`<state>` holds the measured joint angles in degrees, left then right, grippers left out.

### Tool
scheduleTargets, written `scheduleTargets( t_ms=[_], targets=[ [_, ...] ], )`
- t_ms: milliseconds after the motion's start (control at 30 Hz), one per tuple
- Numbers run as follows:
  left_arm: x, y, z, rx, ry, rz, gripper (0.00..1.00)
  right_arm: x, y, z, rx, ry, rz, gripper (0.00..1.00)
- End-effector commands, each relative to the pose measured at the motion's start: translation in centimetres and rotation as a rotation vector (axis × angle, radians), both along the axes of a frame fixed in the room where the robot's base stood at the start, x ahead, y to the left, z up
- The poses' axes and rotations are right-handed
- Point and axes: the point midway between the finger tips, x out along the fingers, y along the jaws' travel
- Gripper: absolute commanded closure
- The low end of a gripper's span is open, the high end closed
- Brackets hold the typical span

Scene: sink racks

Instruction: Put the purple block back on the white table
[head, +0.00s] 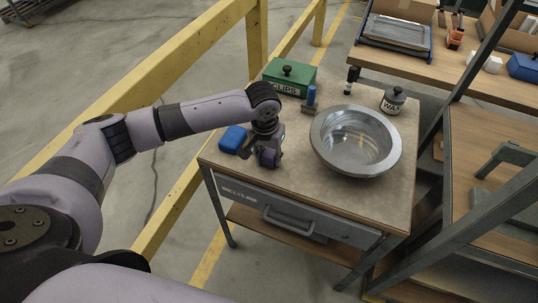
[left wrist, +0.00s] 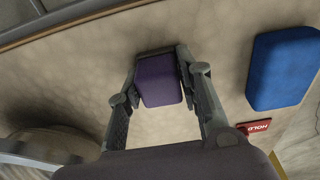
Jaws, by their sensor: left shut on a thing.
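The purple block (head: 268,157) is between the fingers of my left gripper (head: 266,153), at the left front part of the tan-topped table (head: 310,190). In the left wrist view the purple block (left wrist: 160,82) sits between the two fingertips (left wrist: 160,75), which are shut on its sides. Whether it rests on the tabletop or is just above it, I cannot tell. No clearly white table shows; this one has a tan top and a grey drawer. My right gripper is not in view.
A blue block (head: 232,139) lies just left of the gripper. A metal bowl (head: 355,141) stands to the right. A green CLIPS box (head: 290,76), a brush (head: 310,99) and a WAX jar (head: 393,100) are behind. A red HOLD tag (left wrist: 253,127) lies near the blue block.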

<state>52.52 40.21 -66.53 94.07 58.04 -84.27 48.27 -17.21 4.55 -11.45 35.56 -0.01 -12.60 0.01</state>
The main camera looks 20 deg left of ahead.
Motion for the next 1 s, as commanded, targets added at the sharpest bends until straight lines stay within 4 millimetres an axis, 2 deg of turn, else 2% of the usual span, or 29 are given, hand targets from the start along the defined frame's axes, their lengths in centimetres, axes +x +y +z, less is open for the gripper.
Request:
scheduleTargets(
  t_ms=[267,300,600,867,1000],
  targets=[
    [-0.03,-0.04,-0.16,-0.001,0.001,0.000,0.93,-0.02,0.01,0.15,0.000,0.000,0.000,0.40],
    [-0.04,-0.04,-0.27,-0.001,0.001,0.000,0.67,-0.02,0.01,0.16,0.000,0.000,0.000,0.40],
    [-0.01,-0.03,-0.23,0.000,0.001,0.000,0.47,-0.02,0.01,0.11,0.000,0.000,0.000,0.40],
    [-0.01,-0.02,-0.20,0.000,0.000,0.000,0.47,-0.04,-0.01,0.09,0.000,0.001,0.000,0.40],
    [-0.01,-0.04,0.59,-0.001,-0.001,0.000,0.47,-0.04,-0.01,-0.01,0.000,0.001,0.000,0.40]
  ],
)
